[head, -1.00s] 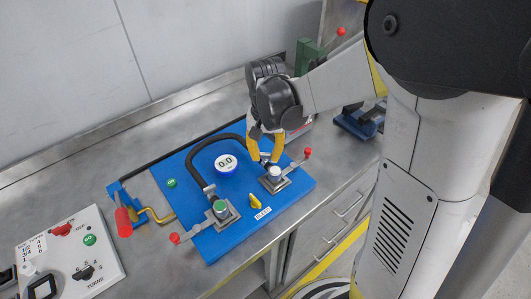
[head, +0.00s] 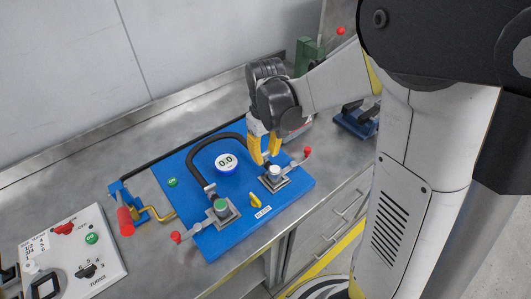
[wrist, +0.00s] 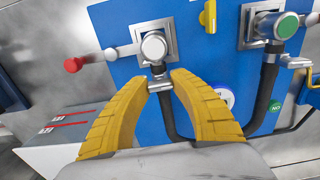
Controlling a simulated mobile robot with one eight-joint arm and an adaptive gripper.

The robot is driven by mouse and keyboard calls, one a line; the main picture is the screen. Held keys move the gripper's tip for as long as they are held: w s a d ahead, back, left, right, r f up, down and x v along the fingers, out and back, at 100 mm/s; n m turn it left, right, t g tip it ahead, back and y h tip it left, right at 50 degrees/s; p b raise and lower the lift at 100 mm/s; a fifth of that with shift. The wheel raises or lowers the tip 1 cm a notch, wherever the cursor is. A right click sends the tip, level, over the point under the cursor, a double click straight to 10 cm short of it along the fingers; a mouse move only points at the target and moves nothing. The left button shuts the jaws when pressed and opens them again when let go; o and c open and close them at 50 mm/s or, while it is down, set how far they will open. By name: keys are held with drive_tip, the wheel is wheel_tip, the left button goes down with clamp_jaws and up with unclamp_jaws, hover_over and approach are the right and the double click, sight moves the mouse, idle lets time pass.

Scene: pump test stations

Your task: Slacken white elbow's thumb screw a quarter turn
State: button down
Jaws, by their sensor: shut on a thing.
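The white-capped elbow (head: 275,171) sits in a square metal mount at the right of the blue panel (head: 236,228). It also shows in the wrist view (wrist: 154,46), with a red-knobbed lever to its left. Its metal thumb screw (wrist: 159,85) sticks out below the cap in the wrist view, at the top of a black hose. My gripper (head: 266,158) has its yellow fingertips on either side of this screw, shut on it, in the wrist view (wrist: 160,82). In the head view the fingers mostly hide the screw.
A green-capped elbow (head: 221,206) with its own red-knobbed lever stands to the left. A round gauge (head: 226,162) reads 0.0. A yellow valve knob (head: 255,200) is near the panel's front edge. A white control box (head: 70,255) stands at the far left.

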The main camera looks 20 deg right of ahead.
sight(266, 153)
drive_tip(key=shift+n, duration=0.3)
drive_tip(key=c, duration=1.1)
unclamp_jaws()
drive_tip(key=shift+o, duration=0.2)
wheel_tip(266, 153, up, 12)
drive_tip(key=s+m+t, duration=0.4)
drive_tip(key=s+t, duration=0.3)
drive_tip(key=s, duration=0.5)
drive_tip(key=shift+s+r, duration=0.3)
drive_tip(key=shift+s, duration=0.05)
